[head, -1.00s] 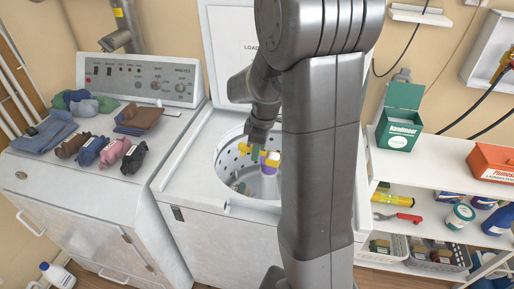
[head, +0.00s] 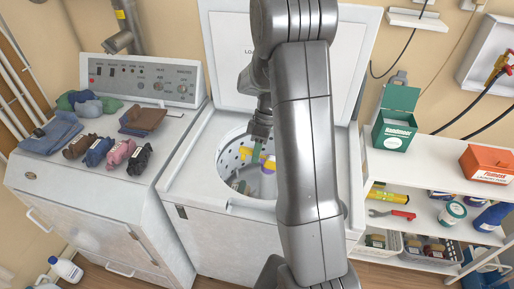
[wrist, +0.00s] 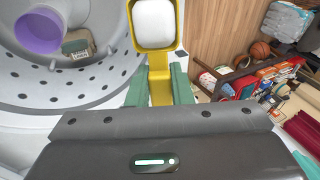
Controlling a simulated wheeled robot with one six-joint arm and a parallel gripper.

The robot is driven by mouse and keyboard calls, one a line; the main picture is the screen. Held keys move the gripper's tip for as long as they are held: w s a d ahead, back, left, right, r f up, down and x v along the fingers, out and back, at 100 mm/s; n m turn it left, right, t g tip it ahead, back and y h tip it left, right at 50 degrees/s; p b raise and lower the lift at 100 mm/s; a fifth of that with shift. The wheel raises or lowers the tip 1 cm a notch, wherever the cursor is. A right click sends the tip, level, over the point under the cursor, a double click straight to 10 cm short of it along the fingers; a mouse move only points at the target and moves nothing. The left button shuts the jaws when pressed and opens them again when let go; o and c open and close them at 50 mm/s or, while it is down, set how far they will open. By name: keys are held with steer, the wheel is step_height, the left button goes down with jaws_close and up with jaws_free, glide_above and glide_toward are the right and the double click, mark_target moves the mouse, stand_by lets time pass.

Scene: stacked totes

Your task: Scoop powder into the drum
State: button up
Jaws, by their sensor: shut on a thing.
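My gripper (wrist: 158,88) has green fingers shut on the handle of a yellow scoop (wrist: 160,92). White powder (wrist: 154,22) fills the scoop's bowl, which looks level in the wrist view. The open washer drum (wrist: 85,98) lies to the left of the scoop there, with a purple-topped post (wrist: 38,32) inside. In the head view, the gripper (head: 256,147) and yellow scoop (head: 270,163) are at the drum opening (head: 226,166), partly hidden by my arm. The open green powder box (head: 397,134) stands on the right shelf.
The raised lid (head: 227,60) stands behind the drum. A dryer (head: 100,200) with folded clothes on top is at left. An orange box (head: 487,163) and several bottles fill the right shelves. A small labelled bundle (wrist: 78,46) lies in the drum.

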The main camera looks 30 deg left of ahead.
stand_by(0.4)
steer(key=g+h, duration=0.1)
steer(key=g, duration=0.1)
steer(key=shift+f+g, duration=0.1)
steer(key=shift+g, duration=0.3)
steer(key=shift+g+h, duration=0.3)
steer(key=shift+g, duration=0.8)
